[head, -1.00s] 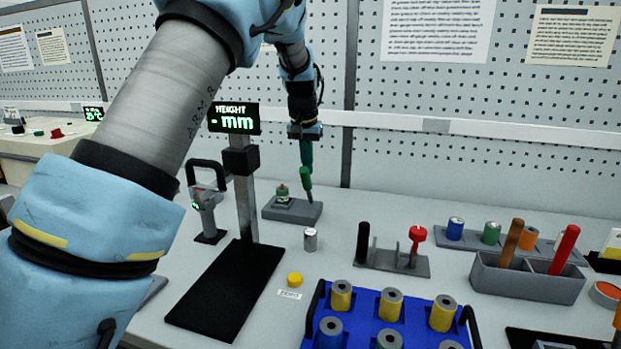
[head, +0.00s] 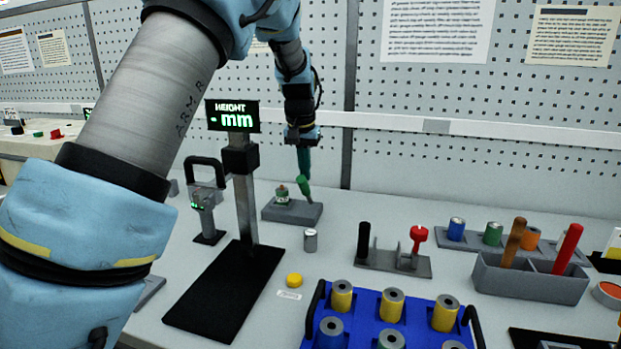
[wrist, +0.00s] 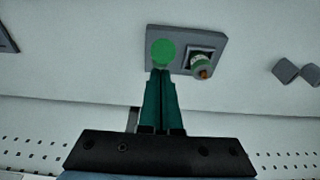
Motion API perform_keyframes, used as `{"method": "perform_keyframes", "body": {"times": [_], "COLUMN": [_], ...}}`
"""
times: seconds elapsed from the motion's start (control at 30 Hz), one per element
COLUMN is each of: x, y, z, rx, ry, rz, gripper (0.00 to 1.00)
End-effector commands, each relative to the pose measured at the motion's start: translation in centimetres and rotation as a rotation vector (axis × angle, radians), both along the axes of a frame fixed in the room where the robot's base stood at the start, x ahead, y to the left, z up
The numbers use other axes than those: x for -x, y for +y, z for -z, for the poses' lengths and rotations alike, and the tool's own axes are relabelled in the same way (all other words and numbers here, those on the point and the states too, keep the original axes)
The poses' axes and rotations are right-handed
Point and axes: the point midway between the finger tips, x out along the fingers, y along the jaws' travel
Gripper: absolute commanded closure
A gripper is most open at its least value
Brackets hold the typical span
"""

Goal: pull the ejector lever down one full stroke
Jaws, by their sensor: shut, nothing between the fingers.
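The ejector lever (head: 304,189) is a green handle rising from a grey base block (head: 311,213) at the back of the bench. It leans to the left. In the wrist view its round green end (wrist: 162,50) faces the camera. A green and white spindle with a reddish top (head: 282,195) sits in the block's socket, left of the lever; it also shows in the wrist view (wrist: 200,63). My gripper (head: 304,173) is shut and empty, its teal fingers pointing down at the lever's top. The fingertips (wrist: 160,72) look in contact with it, but actual touch is hard to confirm.
The height gauge (head: 240,160) stands left of the block, and a small grey cylinder (head: 310,240) stands in front. A grey rack (head: 395,262) and a blue tray (head: 365,305) with several spools lie nearer. Bench between block and back wall is clear.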

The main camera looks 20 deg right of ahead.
Motion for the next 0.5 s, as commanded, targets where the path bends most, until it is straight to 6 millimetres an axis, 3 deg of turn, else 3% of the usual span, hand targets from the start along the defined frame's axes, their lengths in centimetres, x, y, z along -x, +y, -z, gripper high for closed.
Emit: {"method": "perform_keyframes", "body": {"times": [0.5], "x": [0.75], "y": [0.58], "z": [0.71], "rx": [0.000], "ry": [0.001], "rz": [0.000], "gripper": [1.00]}}
